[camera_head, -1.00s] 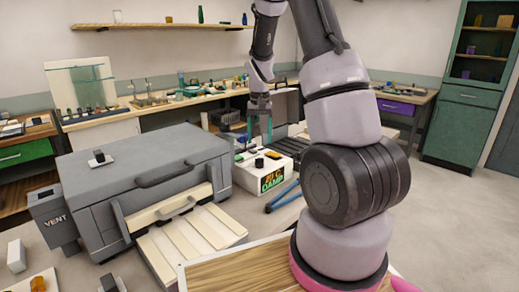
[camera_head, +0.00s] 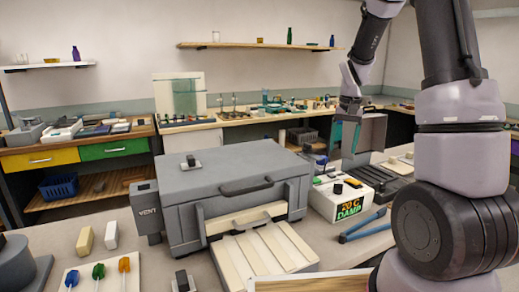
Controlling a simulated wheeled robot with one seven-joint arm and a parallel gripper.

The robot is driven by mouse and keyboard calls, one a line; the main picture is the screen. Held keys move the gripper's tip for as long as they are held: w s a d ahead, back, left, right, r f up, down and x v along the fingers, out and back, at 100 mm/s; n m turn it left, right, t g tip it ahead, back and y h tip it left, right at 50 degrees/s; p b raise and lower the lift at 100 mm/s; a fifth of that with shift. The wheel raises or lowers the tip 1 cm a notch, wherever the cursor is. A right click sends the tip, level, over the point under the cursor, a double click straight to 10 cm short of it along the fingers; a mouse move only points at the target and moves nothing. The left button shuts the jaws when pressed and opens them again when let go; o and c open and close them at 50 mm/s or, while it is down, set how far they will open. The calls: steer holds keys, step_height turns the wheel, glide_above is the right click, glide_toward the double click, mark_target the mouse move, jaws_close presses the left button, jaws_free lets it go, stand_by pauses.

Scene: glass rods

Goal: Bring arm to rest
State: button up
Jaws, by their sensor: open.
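My arm rises on the right of the head view and bends over at the top, its forearm hanging down to the left. My gripper (camera_head: 346,136) points down at the end of it, with two teal fingers set apart and nothing seen between them. In the picture it lies above and behind the white box (camera_head: 340,200) marked "20 C DAMP". Its exact height above the bench is hard to tell.
A grey kiln-like box (camera_head: 225,185) with a "VENT" unit (camera_head: 147,210) stands left of the gripper. Blue tongs (camera_head: 365,227) lie in front of the white box. A grey upright panel (camera_head: 372,135) stands close behind the fingers. Coloured glass pieces (camera_head: 98,271) lie front left.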

steer(key=s+a+r+t+y, duration=0.1)
steer(key=s+a+r+t, duration=0.1)
steer(key=s+r, duration=0.45)
steer(key=s+a+r+t, duration=0.25)
steer(key=s+r, duration=0.25)
steer(key=r, duration=0.3)
steer(key=s+a+r+t, duration=0.1)
steer(key=s+r, duration=0.1)
steer(key=s, duration=0.4)
steer(key=s+a+r+t, duration=0.1)
steer(key=s+a+r, duration=0.1)
steer(key=s, duration=0.4)
steer(key=shift+s+r+y, duration=0.15)
steer(key=shift+r+y, duration=0.15)
steer(key=shift+y, duration=0.1)
